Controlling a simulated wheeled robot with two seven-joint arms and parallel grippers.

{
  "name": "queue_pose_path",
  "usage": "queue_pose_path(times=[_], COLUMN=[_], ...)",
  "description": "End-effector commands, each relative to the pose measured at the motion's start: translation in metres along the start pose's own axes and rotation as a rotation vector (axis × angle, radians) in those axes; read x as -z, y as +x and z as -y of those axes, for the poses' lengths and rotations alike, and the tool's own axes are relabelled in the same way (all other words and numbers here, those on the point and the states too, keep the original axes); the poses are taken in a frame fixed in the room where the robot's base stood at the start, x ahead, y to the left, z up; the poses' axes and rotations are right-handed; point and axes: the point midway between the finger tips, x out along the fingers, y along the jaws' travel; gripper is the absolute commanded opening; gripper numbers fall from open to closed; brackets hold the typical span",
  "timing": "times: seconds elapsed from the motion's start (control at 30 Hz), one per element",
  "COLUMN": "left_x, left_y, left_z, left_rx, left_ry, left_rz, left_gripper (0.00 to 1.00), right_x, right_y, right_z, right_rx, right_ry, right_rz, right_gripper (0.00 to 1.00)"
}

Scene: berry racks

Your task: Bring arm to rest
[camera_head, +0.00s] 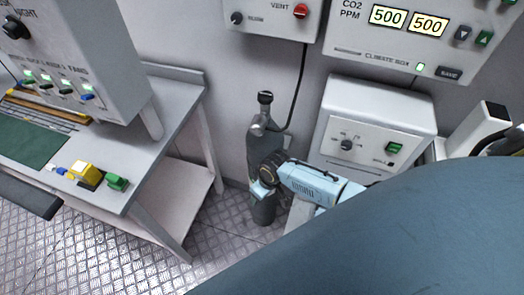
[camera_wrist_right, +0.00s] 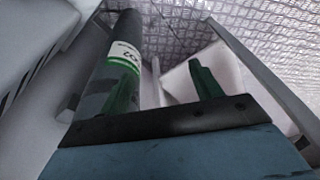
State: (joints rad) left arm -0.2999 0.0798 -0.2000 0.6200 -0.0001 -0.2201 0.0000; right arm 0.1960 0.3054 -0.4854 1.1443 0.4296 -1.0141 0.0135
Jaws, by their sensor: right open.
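My right gripper (camera_wrist_right: 165,85) shows in the right wrist view, with two green fingers spread apart and no object clearly held between them. A dark grey cylinder (camera_wrist_right: 122,52) with a white and green CO2 label stands close to the left finger; I cannot tell whether they touch. In the head view a grey cylinder (camera_head: 264,208) with a black knob on top stands against the wall, partly hidden by a light-blue part. A large blue link of my own arm fills the lower right and hides what is behind it. My left gripper is not in view.
A white bench (camera_head: 165,108) on the left bears a control box (camera_head: 75,62), a green mat (camera_head: 28,140) and small yellow (camera_head: 84,172) and green (camera_head: 117,183) pieces. Control panels line the wall. A white unit (camera_head: 375,115) stands right of the cylinder. Metal floor (camera_head: 125,255) shows below.

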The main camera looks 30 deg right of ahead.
Motion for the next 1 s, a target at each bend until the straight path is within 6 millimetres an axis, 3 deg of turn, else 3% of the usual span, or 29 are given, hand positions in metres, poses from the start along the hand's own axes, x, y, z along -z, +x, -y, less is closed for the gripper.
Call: queue_pose_path(times=[0.27,0.37,0.47,0.6,0.7,0.8,0.9,1.0], left_x=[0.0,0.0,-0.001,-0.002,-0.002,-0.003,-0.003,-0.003], left_y=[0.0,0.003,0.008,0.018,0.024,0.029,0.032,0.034], left_z=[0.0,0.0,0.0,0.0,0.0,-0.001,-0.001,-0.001], left_rx=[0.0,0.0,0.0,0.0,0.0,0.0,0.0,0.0], left_ry=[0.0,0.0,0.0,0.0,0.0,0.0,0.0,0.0], left_rz=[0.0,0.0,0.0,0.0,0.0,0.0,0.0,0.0], left_gripper=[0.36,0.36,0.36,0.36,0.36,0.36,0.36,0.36], right_x=[-0.002,-0.018,-0.059,-0.149,-0.22,-0.285,-0.337,-0.371], right_y=[0.001,0.016,0.047,0.098,0.124,0.139,0.145,0.147], right_z=[0.0,0.001,0.002,0.011,0.024,0.04,0.057,0.068], right_rx=[0.0,-0.006,-0.022,-0.054,-0.071,-0.077,-0.075,-0.072], right_ry=[0.001,0.014,0.039,0.07,0.075,0.072,0.064,0.058], right_rz=[0.001,0.007,0.015,0.035,0.055,0.074,0.089,0.097], right_gripper=[0.64,0.64,0.64,0.64,0.64,0.64,0.64,0.64])
